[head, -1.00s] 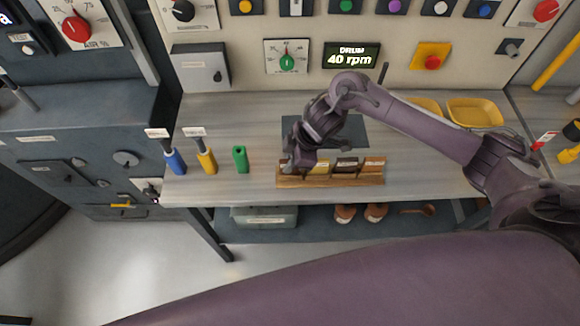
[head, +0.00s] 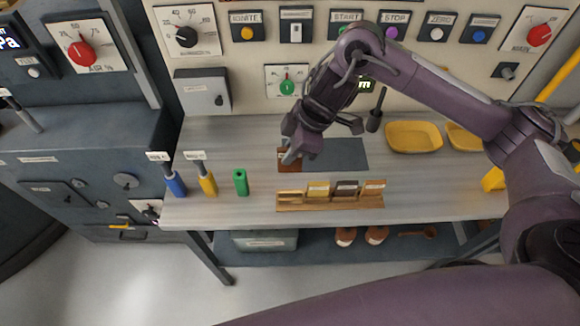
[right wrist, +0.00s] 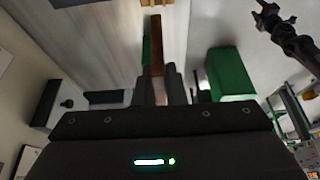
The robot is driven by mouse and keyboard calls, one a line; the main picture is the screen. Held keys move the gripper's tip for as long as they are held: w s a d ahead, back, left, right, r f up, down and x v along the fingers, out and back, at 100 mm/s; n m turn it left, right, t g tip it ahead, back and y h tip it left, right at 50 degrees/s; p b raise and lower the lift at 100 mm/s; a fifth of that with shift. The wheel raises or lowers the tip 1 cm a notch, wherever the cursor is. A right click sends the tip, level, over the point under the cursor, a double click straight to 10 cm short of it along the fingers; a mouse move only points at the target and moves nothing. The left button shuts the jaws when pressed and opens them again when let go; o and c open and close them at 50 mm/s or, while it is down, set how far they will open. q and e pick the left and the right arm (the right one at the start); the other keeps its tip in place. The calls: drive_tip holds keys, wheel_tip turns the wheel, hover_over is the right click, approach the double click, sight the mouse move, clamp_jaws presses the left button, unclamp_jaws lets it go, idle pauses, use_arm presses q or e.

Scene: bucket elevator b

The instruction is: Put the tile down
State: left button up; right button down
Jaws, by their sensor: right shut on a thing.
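My right gripper (head: 291,153) is shut on a reddish-brown tile (head: 284,165) and holds it behind the left end of the wooden rack (head: 331,207). In the right wrist view the tile (right wrist: 157,45) stands edge-on between the fingers (right wrist: 160,88). The rack holds a yellow-labelled tile (head: 318,190), a dark tile (head: 346,190) and a tan-labelled tile (head: 373,189). Its leftmost place is empty. A dark flat mat (head: 348,153) lies behind the rack. I cannot tell whether the held tile touches the bench.
Blue (head: 175,184), yellow (head: 207,183) and green (head: 240,182) handles stand left of the rack. Yellow trays (head: 413,137) sit at the back right. The control panel wall (head: 240,90) rises behind. The bench right of the rack is clear.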

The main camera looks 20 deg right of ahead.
wheel_tip(320, 180, up, 6)
drive_tip(key=shift+f, duration=0.15)
drive_tip(key=shift+f, duration=0.1)
